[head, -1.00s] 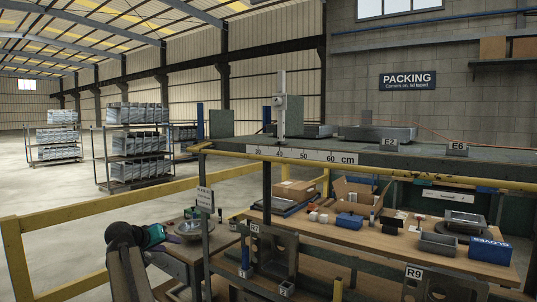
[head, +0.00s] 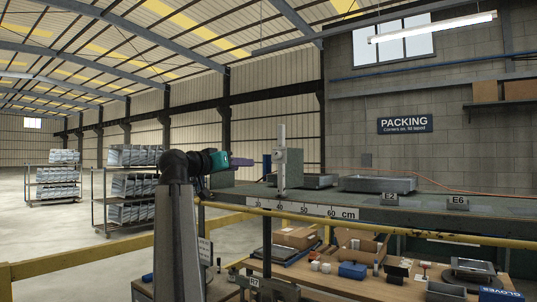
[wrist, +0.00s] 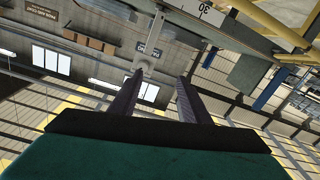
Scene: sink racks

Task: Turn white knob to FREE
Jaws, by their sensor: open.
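A pale upright post (head: 282,160) stands at the front edge of the shelf, with a whitish block or knob (head: 280,155) on its side. It also shows in the wrist view (wrist: 147,62), beyond the fingers. I cannot read any FREE marking or make out the knob's setting. My gripper (head: 250,162) has a teal body and dark purple fingers, and points right toward the post from its left at about shelf height. In the wrist view its fingers (wrist: 160,78) are spread apart with nothing between them. It looks apart from the post.
The shelf carries a centimetre scale (head: 303,211) along its front, and grey trays (head: 378,184) behind. A yellow rail (head: 350,229) runs below it. A workbench (head: 340,288) with boxes is underneath. Loaded racks (head: 130,185) stand far left on open floor.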

